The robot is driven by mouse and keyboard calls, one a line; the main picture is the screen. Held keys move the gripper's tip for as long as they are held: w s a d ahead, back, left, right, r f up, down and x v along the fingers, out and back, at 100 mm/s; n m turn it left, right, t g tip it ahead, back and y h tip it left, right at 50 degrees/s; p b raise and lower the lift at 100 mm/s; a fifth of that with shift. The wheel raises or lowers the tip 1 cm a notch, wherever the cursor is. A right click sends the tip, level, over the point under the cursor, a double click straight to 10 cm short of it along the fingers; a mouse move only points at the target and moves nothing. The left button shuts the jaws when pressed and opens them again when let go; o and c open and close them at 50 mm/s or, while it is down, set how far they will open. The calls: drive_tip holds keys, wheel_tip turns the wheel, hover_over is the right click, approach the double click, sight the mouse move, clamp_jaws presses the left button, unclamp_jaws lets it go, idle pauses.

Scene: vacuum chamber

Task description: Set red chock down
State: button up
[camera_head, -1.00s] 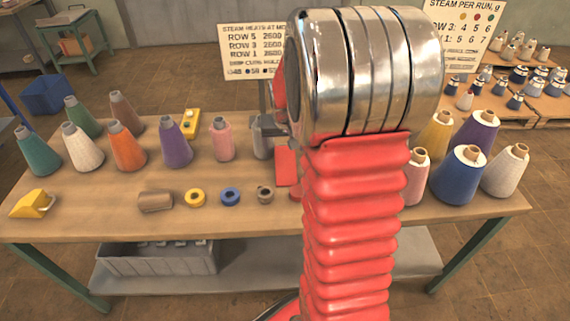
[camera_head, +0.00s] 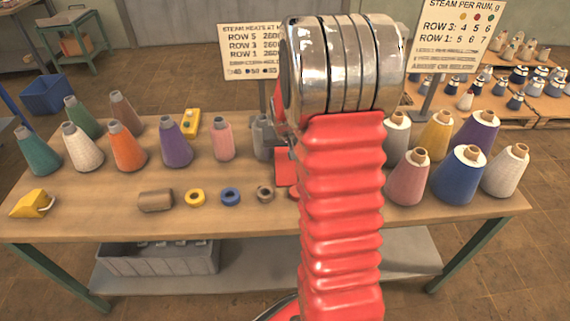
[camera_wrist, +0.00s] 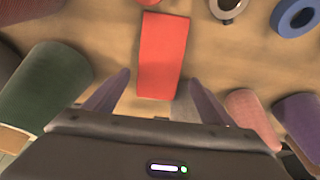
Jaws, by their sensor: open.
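The red chock (camera_wrist: 162,55) is a flat red block lying on the wooden table in the wrist view. In the head view the chock (camera_head: 284,167) shows only in part, just left of my arm. My gripper (camera_wrist: 160,80) is open in the wrist view, with one finger on each side of the chock's near end. Bare gaps show between the fingers and the chock. In the head view my arm hides most of the gripper.
Yarn cones crowd both sides of the table (camera_head: 90,225), including a green cone (camera_wrist: 45,95) and a pink cone (camera_wrist: 250,110) near the fingers. Bare tabletop lies at the front left.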

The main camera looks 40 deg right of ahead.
sight(285, 157)
drive_tip(key=shift+x, duration=2.05)
drive_tip(key=shift+s, duration=0.15)
drive_tip(key=shift+c, duration=0.6)
drive_tip(key=c, duration=1.5)
drive_tip(key=shift+r, duration=0.15)
wheel_tip(285, 157, up, 18)
drive_tip(key=shift+f, duration=0.1)
